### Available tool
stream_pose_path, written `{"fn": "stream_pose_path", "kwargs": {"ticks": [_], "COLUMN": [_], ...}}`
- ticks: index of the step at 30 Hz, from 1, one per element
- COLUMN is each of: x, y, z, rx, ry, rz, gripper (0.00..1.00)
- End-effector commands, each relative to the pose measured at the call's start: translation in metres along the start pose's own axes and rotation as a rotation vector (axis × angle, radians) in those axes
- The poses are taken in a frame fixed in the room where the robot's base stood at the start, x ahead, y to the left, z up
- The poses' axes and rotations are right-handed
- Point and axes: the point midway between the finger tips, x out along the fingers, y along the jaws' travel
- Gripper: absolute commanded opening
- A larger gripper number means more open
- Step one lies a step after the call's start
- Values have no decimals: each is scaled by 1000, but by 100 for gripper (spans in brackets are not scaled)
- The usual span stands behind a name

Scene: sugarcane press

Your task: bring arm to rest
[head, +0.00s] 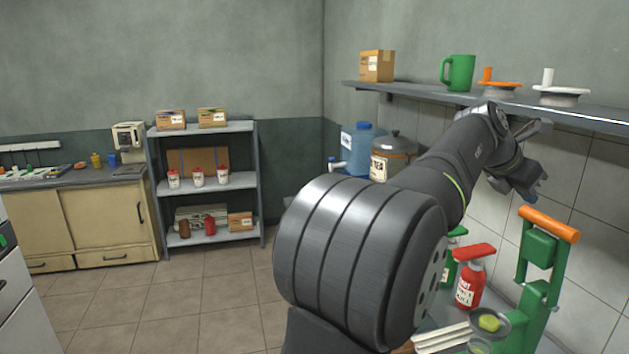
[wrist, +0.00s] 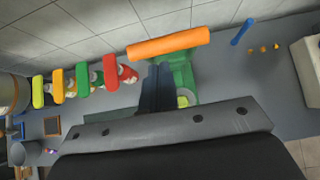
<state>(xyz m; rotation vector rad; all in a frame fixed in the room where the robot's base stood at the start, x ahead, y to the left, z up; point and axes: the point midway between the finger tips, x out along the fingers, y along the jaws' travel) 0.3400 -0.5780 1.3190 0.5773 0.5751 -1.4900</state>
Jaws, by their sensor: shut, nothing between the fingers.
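My arm reaches across the right half of the head view, raised over the counter. My gripper (head: 537,184) is at its far end, below the wall shelf and above the green press (head: 541,262) with its orange handle (head: 549,223). In the wrist view my gripper (wrist: 158,72) shows as dark fingers together, with nothing between them. The orange handle (wrist: 168,42) and green press body (wrist: 183,75) lie beyond the fingers there. I cannot tell how far the fingertips are from the press. Part of the press is hidden by the gripper in the wrist view.
The wall shelf (head: 600,121) bears a box (head: 377,66), a green mug (head: 458,72) and two lidded items. A row of colour-topped bottles (wrist: 83,80) shows in the wrist view. The floor (head: 160,310) at left is clear.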

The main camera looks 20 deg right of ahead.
Motion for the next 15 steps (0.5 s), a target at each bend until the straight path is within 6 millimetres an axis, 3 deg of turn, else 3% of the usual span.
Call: {"fn": "stream_pose_path", "kwargs": {"ticks": [5, 9, 15], "x": [30, 51, 62], "y": [-1, -1, -1], "z": [-21, -14, -3], "rx": [-2, 1, 1], "ry": [3, 2, 3], "rz": [-2, -3, -3], "gripper": [0, 0, 0]}}
